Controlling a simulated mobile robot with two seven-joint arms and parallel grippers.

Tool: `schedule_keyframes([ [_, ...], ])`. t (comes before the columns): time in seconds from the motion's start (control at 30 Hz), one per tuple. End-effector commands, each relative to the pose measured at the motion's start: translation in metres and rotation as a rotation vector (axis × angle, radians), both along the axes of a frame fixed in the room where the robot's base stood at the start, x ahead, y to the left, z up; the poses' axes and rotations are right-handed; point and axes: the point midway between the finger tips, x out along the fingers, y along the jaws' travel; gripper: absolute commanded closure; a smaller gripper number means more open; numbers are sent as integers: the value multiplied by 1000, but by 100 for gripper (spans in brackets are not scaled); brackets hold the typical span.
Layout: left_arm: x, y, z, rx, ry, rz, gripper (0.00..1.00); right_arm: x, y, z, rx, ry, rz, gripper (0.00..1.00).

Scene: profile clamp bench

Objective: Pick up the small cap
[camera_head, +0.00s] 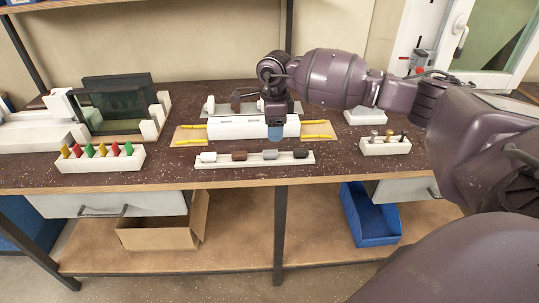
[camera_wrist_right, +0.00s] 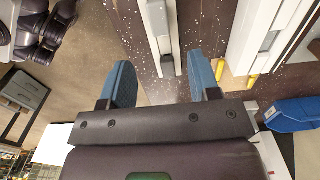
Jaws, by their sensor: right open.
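A white strip (camera_head: 222,161) near the bench's front edge carries several small pieces: a white one (camera_head: 208,156), a dark brown one (camera_head: 240,155), a grey one (camera_head: 270,155) and a dark one (camera_head: 300,154). I cannot tell for sure which is the small cap. My right gripper (camera_head: 275,133) points down just behind the strip, in front of the white profile block (camera_head: 225,127). In the right wrist view the right gripper (camera_wrist_right: 160,72) is open and empty. My left gripper is not in view.
Yellow clamp bars (camera_head: 318,136) flank the profile block. A rack of coloured pegs (camera_head: 100,163) stands left, a white holder with small knobs (camera_head: 385,146) right. A dark panel fixture (camera_head: 115,105) stands back left. Bare bench lies in front of the strip.

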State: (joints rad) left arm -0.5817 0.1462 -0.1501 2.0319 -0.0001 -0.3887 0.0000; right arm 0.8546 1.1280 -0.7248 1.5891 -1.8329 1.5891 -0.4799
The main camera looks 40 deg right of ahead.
Motion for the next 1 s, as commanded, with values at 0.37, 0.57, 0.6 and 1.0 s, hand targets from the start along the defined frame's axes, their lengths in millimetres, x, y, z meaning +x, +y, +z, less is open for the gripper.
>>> schedule_keyframes([
  [0.37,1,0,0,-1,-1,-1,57,0,0,-36,2,1,-1,44],
  [0.57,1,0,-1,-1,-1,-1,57,-2,-3,-61,3,3,-2,44],
  [0.6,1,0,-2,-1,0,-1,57,-2,-3,-67,3,3,-1,44],
  [1.0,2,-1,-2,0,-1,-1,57,-1,-3,-82,2,-1,-1,47],
])
